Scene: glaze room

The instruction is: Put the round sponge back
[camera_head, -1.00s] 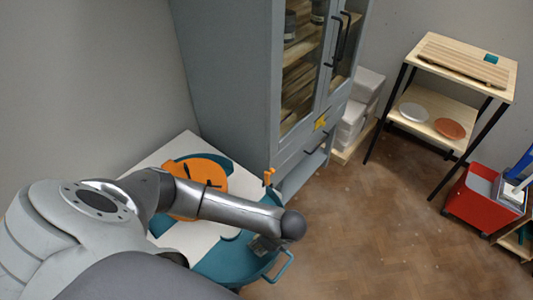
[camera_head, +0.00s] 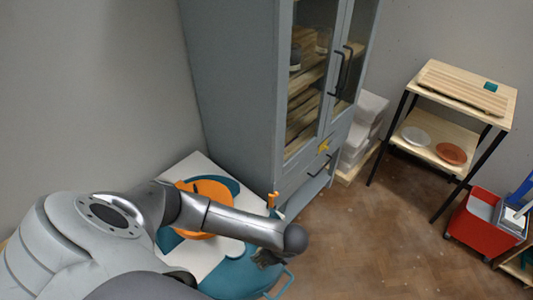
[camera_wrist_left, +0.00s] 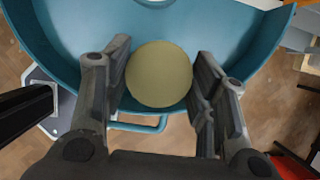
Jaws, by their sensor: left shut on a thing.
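The round sponge (camera_wrist_left: 158,75) is a dull yellow disc in the left wrist view. My left gripper (camera_wrist_left: 160,60) is shut on it, with one finger on either side. They are above the near edge of a teal tub (camera_wrist_left: 75,20) with a raised rim and a handle. In the head view my left gripper (camera_head: 267,258) is small and dark beneath the end of my arm, over the teal tub (camera_head: 240,275). The sponge cannot be made out there. My right gripper is not in view.
A grey glass-door cabinet (camera_head: 235,100) stands behind the tub. A white surface (camera_head: 205,258) with an orange round piece (camera_head: 213,190) is partly hidden by my arm. A wooden rack (camera_head: 465,82) and a red bucket (camera_head: 477,228) stand right. The floor between is clear.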

